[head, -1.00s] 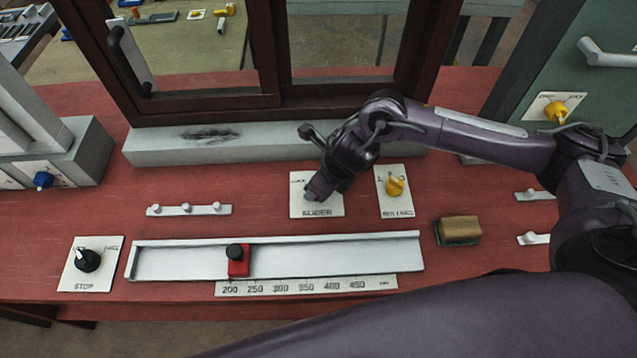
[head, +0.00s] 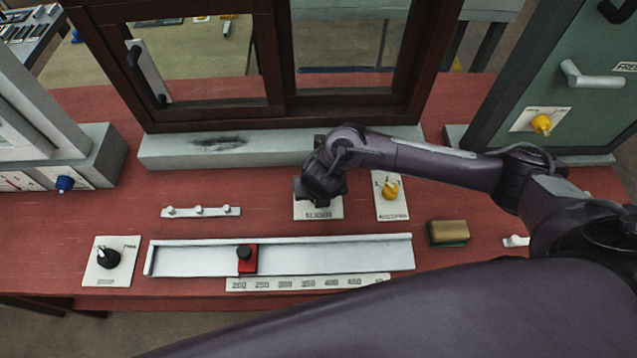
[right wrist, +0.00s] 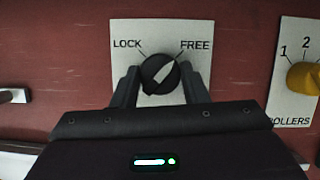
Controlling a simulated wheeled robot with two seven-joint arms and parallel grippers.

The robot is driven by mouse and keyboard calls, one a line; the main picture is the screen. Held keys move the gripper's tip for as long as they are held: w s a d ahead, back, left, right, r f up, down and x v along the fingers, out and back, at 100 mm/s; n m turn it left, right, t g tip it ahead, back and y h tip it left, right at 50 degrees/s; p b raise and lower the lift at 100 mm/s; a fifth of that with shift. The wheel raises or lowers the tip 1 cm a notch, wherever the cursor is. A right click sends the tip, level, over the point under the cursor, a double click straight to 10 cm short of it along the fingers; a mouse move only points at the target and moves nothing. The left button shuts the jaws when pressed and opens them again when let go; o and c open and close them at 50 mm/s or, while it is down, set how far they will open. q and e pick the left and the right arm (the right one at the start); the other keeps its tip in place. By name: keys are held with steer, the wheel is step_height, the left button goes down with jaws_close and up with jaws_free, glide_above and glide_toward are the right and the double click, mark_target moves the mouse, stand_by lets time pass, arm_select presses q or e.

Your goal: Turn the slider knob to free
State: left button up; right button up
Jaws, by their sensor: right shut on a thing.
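The slider knob (right wrist: 157,69) is black and round with a pale pointer line, on a white plate (right wrist: 184,28) marked LOCK at left and FREE at right. The line tilts up and right, toward FREE. My right gripper (right wrist: 160,86) has one finger on each side of the knob and is shut on it. In the head view my right gripper (head: 320,198) covers the knob, and only the lower part of the slider plate (head: 318,213) shows. My left gripper is out of view.
A yellow rollers knob (head: 390,191) sits on a plate just to the right. A rail with a red slider block (head: 247,262) lies in front. A sponge (head: 448,233) is farther right. A wooden window frame (head: 282,110) stands behind.

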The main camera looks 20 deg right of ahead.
steer(key=shift+r+m+p, duration=0.1)
steer(key=shift+m+p, duration=0.4)
steer(key=shift+m, duration=0.2)
steer(key=shift+h, duration=0.3)
steer(key=o, duration=1)
steer(key=p+v, duration=0.3)
steer(key=v, duration=0.4)
steer(key=shift+s+r, duration=0.1)
steer(key=shift+r, duration=0.25)
